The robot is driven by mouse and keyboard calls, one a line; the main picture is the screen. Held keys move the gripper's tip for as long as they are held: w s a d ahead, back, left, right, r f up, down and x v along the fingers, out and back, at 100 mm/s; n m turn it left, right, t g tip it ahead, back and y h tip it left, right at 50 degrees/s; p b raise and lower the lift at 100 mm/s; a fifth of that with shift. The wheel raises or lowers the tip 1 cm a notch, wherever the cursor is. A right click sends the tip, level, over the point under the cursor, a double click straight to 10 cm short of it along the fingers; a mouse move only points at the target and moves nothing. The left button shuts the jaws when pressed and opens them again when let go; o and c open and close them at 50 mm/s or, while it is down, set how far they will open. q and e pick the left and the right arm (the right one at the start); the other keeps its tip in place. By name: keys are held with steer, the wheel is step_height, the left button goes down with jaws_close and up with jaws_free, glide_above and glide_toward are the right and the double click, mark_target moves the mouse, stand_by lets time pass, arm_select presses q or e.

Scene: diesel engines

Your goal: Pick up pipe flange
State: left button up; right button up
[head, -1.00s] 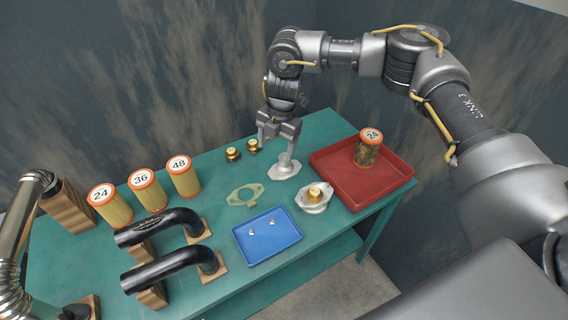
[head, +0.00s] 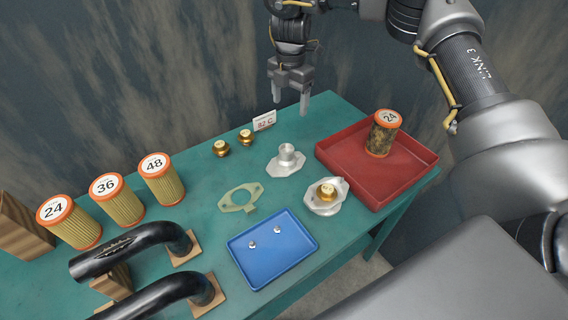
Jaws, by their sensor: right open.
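A silver pipe flange (head: 287,160) with a short upright neck stands on the green table, left of the red tray. A second silver flange-like housing (head: 325,207) sits in front of it with a brass thermostat (head: 326,191) in its middle. My right gripper (head: 290,108) is open and empty, fingers pointing down, above and behind the silver pipe flange, apart from it. A pale green gasket (head: 241,198) lies flat to the left. My left gripper is not in view.
A red tray (head: 401,183) holds a used filter (head: 384,133). A blue tray (head: 257,277) holds two small bolts. Two brass pieces (head: 222,148) stand near a "82 C" card (head: 264,121). Filters marked 24, 36 and 48 (head: 161,179) and black pipes (head: 130,250) fill the left side.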

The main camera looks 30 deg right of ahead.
steer(key=b, duration=0.8)
glide_above(287, 148)
step_height(287, 148, down, 10)
steer(key=shift+d+r, duration=0.1)
steer(key=shift+r, duration=0.05)
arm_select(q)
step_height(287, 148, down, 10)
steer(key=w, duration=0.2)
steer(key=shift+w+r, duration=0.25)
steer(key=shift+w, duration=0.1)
arm_select(e)
steer(key=shift+f, duration=0.4)
step_height(287, 148, down, 5)
steer(key=shift+r, duration=0.15)
steer(key=shift+p, duration=0.4)
step_height(287, 148, down, 4)
steer(key=shift+p, duration=0.65)
steer(key=shift+f, duration=0.6)
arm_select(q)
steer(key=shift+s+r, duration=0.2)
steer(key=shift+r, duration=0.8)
arm_select(e)
steer(key=shift+a, duration=0.2)
jaws_close()
